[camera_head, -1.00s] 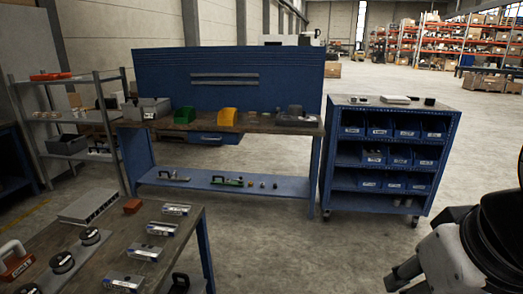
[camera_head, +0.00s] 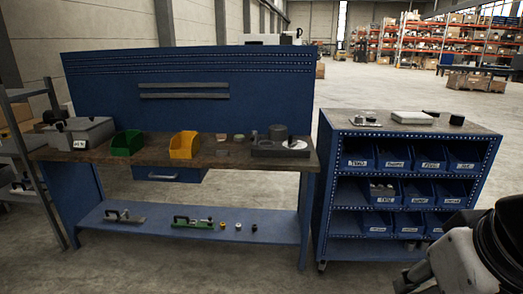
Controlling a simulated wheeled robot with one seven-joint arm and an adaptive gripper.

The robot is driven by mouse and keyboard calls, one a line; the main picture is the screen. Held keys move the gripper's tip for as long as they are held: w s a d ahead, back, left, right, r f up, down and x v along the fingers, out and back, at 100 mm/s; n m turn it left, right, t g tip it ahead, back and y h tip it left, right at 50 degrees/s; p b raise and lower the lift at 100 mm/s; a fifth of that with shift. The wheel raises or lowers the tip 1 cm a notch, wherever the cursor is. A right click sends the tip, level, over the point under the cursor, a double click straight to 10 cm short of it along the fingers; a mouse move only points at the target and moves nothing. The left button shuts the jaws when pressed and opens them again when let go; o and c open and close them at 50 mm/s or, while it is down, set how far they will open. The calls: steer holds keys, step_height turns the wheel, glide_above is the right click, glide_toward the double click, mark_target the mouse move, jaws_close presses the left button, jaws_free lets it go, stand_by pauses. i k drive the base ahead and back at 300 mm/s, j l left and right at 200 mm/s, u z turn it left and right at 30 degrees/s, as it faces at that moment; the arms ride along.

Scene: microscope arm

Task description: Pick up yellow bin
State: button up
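The yellow bin (camera_head: 184,145) stands upright on the brown top of the blue workbench (camera_head: 225,152), just right of the green bin (camera_head: 127,143). The two bins are close but apart. My gripper (camera_head: 408,281) shows only in part at the lower right edge, below my arm. It is far from the yellow bin, in front of the blue shelf cart. Its fingers are mostly cut off, so I cannot tell if it is open or shut.
A grey case (camera_head: 80,133) stands left on the bench; round grey parts (camera_head: 278,136) stand right. A blue cart (camera_head: 400,133) with several labelled blue bins is right of the bench. A metal shelf (camera_head: 28,150) is at left. Floor shows in front.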

mark_target(185, 145)
steer(key=i+u, duration=0.15)
steer(key=i, duration=0.5)
steer(key=i+u, duration=0.15)
steer(key=i, duration=0.45)
steer(key=i+l+u, duration=0.1)
steer(key=i, duration=0.55)
steer(key=i+j+u, duration=0.2)
steer(key=i+u, duration=0.15)
steer(key=i, duration=0.45)
steer(key=i+u, duration=0.35)
steer(key=i, duration=0.5)
